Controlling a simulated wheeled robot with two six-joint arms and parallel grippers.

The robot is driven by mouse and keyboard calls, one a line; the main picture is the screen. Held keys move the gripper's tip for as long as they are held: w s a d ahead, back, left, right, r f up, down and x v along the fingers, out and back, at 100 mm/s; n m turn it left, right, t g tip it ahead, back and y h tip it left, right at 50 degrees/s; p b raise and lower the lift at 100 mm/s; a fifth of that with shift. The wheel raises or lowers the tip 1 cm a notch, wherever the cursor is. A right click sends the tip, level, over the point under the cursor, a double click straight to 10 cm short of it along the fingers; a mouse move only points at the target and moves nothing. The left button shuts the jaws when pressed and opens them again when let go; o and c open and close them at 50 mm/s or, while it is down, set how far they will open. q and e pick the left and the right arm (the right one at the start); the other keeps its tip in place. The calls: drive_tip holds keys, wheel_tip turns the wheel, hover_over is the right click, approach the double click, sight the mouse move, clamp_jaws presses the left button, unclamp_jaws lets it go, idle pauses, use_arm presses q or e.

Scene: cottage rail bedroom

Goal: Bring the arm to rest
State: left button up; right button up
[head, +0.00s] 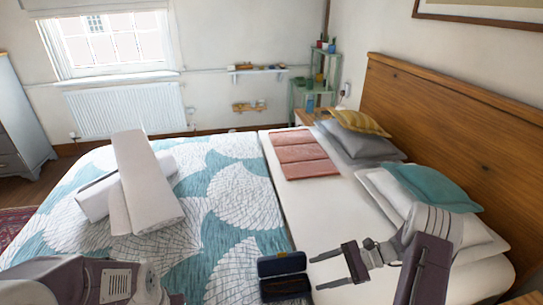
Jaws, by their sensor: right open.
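My right arm (428,262) comes in from the lower right over the near part of the bed. Its gripper (315,272) points left, with its two fingers apart and nothing between them. The fingertips are just right of an open dark blue case (282,266) on the bed, with a small gap seen between them. The inside of the case is dark and hard to make out. My left arm (75,281) shows at the lower left, and its gripper is not in view.
The bed has a teal and white quilt (240,200) with rolled white towels (147,180) on it. A folded pink cloth (303,155) and several pillows, one teal (433,187), lie toward the wooden headboard (455,130). Bare sheet (315,212) lies beyond my right gripper.

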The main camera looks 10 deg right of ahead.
drive_tip(key=s+a+r+n+g+h+p, duration=0.1)
drive_tip(key=a+r+n+g+h+p, duration=0.15)
drive_tip(key=a+r+n+p, duration=0.65)
drive_tip(key=s+a+r+g+h+b, duration=0.1)
drive_tip(key=s+a+r+h, duration=0.1)
drive_tip(key=s+r, duration=0.2)
drive_tip(key=s+a+r+g+h, duration=0.1)
drive_tip(key=s+a+r+h, duration=0.1)
drive_tip(key=s+r+h, duration=0.15)
drive_tip(key=s+d+f+n+t+h, duration=0.2)
drive_tip(key=d+f+n+t+h, duration=0.1)
drive_tip(key=d+n, duration=0.3)
drive_tip(key=shift+s+d+t+h, duration=0.25)
drive_tip(key=shift+d+t+h, duration=0.3)
drive_tip(key=shift+d+h, duration=0.5)
drive_tip(key=shift+s+d, duration=0.1)
drive_tip(key=shift+d, duration=0.1)
